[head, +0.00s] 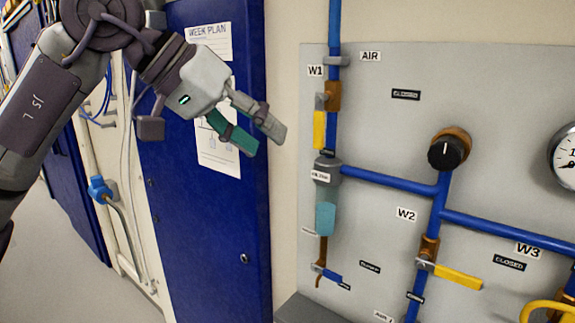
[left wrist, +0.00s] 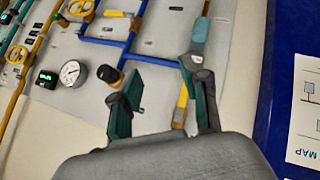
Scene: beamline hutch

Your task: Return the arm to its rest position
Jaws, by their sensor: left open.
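My left arm (head: 45,115) comes in from the upper left of the head view, bent at the elbow. Its left gripper (head: 258,138) is open and empty, in the air in front of the blue door and left of the valve panel. One fingertip is grey, the other has a green pad. In the left wrist view the two fingers of the gripper (left wrist: 160,105) stand apart with nothing between them. They touch nothing that I can see. My right gripper is not in view.
The grey valve panel (head: 385,120) fills the right, with blue pipes, a yellow W1 handle (head: 319,130), a black knob (head: 447,152) and a gauge (head: 566,157). The blue door (head: 205,230) carries papers (head: 211,42). Grey floor (head: 95,260) is clear at lower left.

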